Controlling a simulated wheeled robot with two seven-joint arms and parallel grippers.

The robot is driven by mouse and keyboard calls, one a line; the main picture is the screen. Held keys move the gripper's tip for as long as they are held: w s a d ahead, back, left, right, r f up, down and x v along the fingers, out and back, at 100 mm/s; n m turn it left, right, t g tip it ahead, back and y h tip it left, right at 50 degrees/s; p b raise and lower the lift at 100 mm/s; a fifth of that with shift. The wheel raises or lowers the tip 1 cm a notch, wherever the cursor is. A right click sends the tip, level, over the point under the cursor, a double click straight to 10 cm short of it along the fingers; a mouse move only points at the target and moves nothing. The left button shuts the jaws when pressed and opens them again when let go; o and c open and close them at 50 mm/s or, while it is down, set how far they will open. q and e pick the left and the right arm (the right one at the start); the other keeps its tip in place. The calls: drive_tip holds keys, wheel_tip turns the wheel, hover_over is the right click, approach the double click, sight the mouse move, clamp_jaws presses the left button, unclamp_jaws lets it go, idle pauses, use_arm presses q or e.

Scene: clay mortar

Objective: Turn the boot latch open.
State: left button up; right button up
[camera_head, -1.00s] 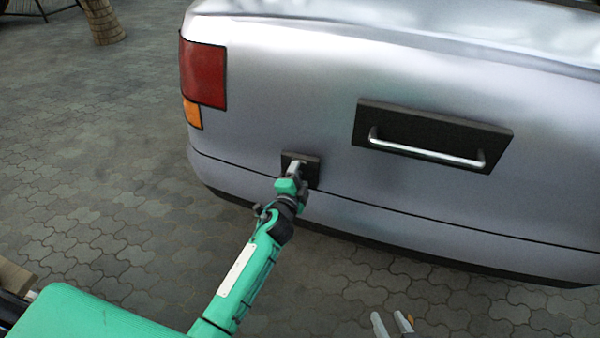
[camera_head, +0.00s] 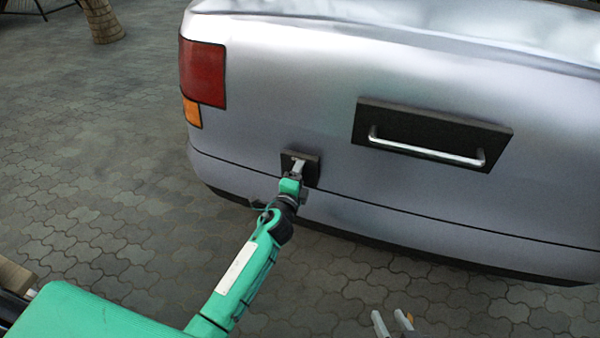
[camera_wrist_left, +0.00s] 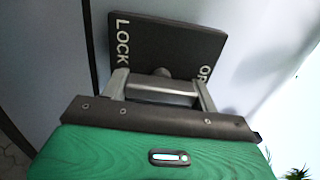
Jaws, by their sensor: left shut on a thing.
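The boot latch has a dark square plate (camera_head: 313,162) low on the silver car's rear. In the left wrist view the plate (camera_wrist_left: 178,36) carries the words LOCK on its left and OP, partly hidden, on its right. A grey latch lever (camera_wrist_left: 162,88) stands out from a round hub on the plate. My left gripper (camera_head: 297,167) is at the plate, its fingers on both sides of the lever, shut on it. In the left wrist view the gripper (camera_wrist_left: 162,92) sits square across the lever. My right gripper (camera_head: 391,322) is at the bottom edge, fingers apart and empty.
A dark panel with a silver bar handle (camera_head: 430,147) is on the car's rear, right of the latch. A red tail light (camera_head: 203,72) is up left. Paved ground (camera_head: 100,180) lies clear to the left.

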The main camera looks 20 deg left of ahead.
use_arm(q)
drive_tip(key=shift+f, duration=0.1)
drive_tip(key=o, duration=1)
drive_tip(key=s, duration=1.4)
drive_tip(key=shift+a, duration=0.2)
use_arm(e)
drive_tip(key=shift+s+d+f+g, duration=0.2)
drive_tip(key=shift+d+f+g, duration=0.05)
drive_tip(key=shift+d+g, duration=0.05)
drive_tip(key=shift+r, duration=0.1)
